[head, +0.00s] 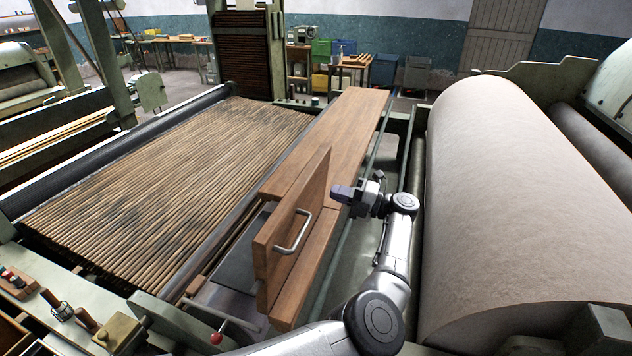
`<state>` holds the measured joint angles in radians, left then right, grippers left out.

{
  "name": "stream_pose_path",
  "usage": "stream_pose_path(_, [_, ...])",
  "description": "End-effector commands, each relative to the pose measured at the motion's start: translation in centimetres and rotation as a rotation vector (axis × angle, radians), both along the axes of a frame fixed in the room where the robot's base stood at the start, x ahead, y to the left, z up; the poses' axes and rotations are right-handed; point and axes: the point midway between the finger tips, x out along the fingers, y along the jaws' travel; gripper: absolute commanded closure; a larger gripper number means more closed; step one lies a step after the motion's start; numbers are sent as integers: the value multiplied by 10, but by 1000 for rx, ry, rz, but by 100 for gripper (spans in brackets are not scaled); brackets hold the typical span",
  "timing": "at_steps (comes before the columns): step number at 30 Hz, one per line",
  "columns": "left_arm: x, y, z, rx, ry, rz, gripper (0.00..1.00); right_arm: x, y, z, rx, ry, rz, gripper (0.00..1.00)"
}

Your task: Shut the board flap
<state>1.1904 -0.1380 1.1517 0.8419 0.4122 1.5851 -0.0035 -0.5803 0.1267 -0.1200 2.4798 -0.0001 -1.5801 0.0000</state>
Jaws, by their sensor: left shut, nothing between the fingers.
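The board flap (306,205) is a brown wooden panel with a metal bar handle (293,232). It stands up on edge, open, near the middle of the head view. Beside its left face a dark opening (240,252) shows in the long wooden board (345,130). My left gripper (340,192) is just right of the flap's far upper part, fingers pointing left towards it. It is shut and empty; whether it touches the flap I cannot tell. My right gripper is not in view.
A slatted lattice apron (170,165) slopes away on the left. A large pale roller (520,200) fills the right side, close to my arm. A red-knobbed lever (216,338) stands at the bottom, near the flap's near end.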

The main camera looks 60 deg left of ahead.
Motion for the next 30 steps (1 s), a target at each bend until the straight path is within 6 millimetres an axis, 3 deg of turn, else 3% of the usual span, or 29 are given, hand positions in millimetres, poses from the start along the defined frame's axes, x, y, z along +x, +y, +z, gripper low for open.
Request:
stream_pose_path(6, [-21, 28, 5, -1, -1, 2, 100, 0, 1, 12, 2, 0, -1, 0])
stream_pose_path(12, [-32, 44, 6, 0, 0, 0, 100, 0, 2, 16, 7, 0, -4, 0])
stream_pose_path(30, [-38, 51, 6, -2, -1, 0, 100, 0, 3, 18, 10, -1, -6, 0])
